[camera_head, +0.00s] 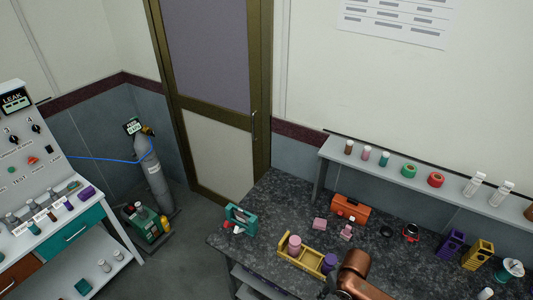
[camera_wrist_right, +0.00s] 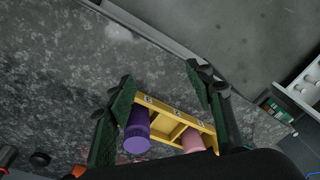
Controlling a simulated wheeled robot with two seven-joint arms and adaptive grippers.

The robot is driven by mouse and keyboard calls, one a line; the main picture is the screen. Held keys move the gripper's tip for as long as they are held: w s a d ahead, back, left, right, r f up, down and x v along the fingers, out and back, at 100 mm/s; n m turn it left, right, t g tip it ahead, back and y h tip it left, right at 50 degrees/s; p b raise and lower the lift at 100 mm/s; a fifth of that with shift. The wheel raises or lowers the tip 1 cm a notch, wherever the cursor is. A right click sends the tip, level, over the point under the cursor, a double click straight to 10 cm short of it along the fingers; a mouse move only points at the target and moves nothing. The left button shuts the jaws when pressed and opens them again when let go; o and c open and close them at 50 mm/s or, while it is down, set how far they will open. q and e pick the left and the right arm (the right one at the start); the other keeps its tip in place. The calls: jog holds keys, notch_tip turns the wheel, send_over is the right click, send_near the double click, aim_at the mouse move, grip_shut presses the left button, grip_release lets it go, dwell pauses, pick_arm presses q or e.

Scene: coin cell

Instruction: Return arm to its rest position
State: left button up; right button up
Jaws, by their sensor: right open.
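My right arm (camera_head: 358,272) comes in at the bottom of the head view, over the front edge of the dark speckled bench. In the right wrist view my right gripper (camera_wrist_right: 160,76) is open, with its two green-padded fingers apart and nothing between the tips. A yellow tray (camera_wrist_right: 176,126) lies beyond the fingers, holding a purple jar (camera_wrist_right: 137,133) and a pink jar (camera_wrist_right: 192,139). The tray also shows in the head view (camera_head: 300,262), left of my arm. My left arm and gripper are in neither view.
The bench (camera_head: 270,205) also carries a teal device (camera_head: 240,217), an orange box (camera_head: 350,208), a purple rack (camera_head: 451,243) and a yellow rack (camera_head: 479,254). A shelf (camera_head: 322,152) with small bottles runs behind. A gas cylinder (camera_head: 153,175) stands on the floor at left.

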jog(key=s+a+f+t+y, duration=0.2)
jog(key=s, duration=0.3)
jog(key=s+d+m+h, duration=0.3)
jog(key=s+d+h, duration=0.1)
jog(key=s+d, duration=0.95)
notch_tip(320, 180, down, 32)
jog(key=b, duration=0.4)
pick_arm(q)
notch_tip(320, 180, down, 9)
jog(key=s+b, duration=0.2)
jog(key=b, duration=0.2)
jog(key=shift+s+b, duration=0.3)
jog(key=shift+b, duration=0.05)
pick_arm(e)
jog(key=s+f+g, duration=0.1)
jog(key=s+f, duration=0.9)
jog(key=f, duration=0.2)
jog(key=s+f+n, duration=0.1)
jog(key=s+f, duration=0.9)
jog(key=f, duration=0.2)
jog(key=shift+a+g+y, duration=0.3)
jog(key=shift+a+g, duration=0.1)
jog(key=shift+a, duration=0.05)
jog(key=shift+f, duration=0.1)
